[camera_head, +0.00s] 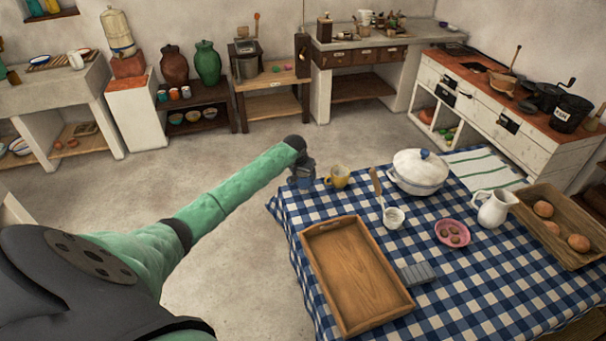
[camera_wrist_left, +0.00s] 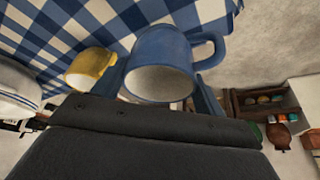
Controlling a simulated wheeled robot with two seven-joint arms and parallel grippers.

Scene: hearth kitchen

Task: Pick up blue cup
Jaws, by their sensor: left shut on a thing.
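The blue cup (camera_wrist_left: 160,55) fills the middle of the left wrist view, its handle to the right and its pale open mouth facing the camera. My left gripper (camera_wrist_left: 163,92) is shut on the blue cup, with a finger on either side of it. In the head view, my left gripper (camera_head: 302,178) is at the far left corner of the checked table, and the small blue cup (camera_head: 306,165) shows partly there. I cannot tell whether the cup still touches the cloth. My right gripper is not in view.
A yellow cup (camera_head: 338,176) stands close beside the blue cup. Behind the wooden tray (camera_head: 355,275) are a ladle (camera_head: 379,190) and a white lidded pot (camera_head: 419,172). A pink plate (camera_head: 453,233) and white jug (camera_head: 493,208) stand further right. Floor left of the table is clear.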

